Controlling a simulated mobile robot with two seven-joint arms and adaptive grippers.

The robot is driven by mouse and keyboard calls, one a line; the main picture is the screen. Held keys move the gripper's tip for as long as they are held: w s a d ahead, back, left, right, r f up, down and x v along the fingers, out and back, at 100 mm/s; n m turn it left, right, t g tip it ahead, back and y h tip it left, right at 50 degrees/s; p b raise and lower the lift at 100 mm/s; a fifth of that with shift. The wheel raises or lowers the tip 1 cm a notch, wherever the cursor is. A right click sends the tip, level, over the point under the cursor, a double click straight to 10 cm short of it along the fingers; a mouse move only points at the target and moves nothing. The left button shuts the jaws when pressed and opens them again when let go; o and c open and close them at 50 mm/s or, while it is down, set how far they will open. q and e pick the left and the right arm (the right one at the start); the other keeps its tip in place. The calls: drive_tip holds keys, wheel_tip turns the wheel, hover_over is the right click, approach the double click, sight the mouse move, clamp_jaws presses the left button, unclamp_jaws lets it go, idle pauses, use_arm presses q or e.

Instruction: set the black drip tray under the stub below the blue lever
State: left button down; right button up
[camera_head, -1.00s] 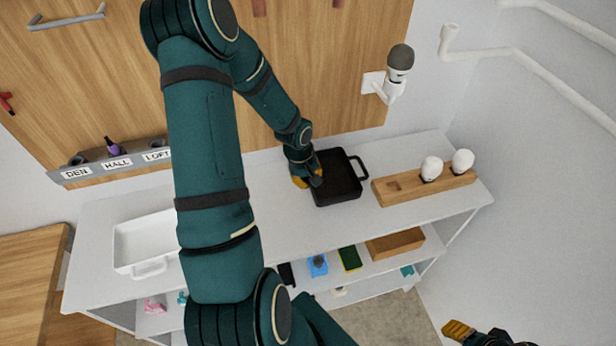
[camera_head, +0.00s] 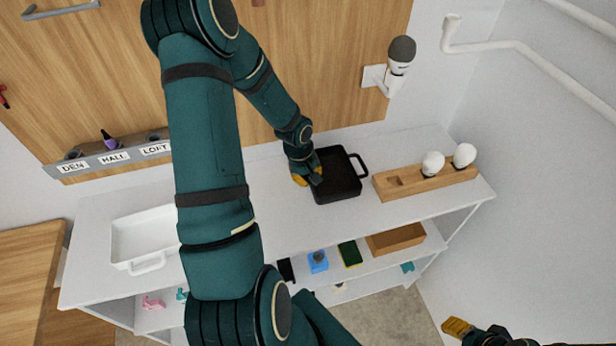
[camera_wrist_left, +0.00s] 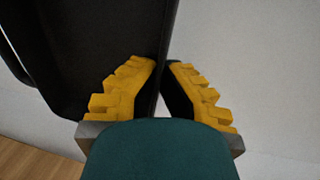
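The black drip tray (camera_head: 340,181) is at the middle of the white unit's top, with a loop handle at its right end. My left gripper (camera_head: 308,175) is at the tray's left edge. In the left wrist view, its yellow fingers (camera_wrist_left: 161,66) close on either side of the tray's wall, tips against it. The tray also shows there (camera_wrist_left: 90,45). Whether it is lifted is hard to tell; it looks to be resting on the top. My right gripper (camera_head: 458,328) shows only in part at the lower right. I see no blue lever or stub below it.
A white tray (camera_head: 143,262) with a handle sits on the left of the unit top (camera_head: 265,215). A wooden block (camera_head: 418,183) with white bulbs stands on the right. A labelled ledge (camera_head: 95,166) and a grey-capped wall fitting (camera_head: 400,62) are behind. Lower shelves hold small items.

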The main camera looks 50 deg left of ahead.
use_arm(q)
drive_tip(key=shift+f, duration=0.2)
drive_tip(key=c, duration=1.1)
unclamp_jaws()
drive_tip(key=shift+o, duration=0.2)
drive_tip(key=shift+r, duration=0.15)
wheel_tip(320, 180, up, 12)
drive_tip(key=s, duration=0.2)
drive_tip(key=shift+a+f, duration=0.2)
drive_tip(key=shift+a, duration=0.25)
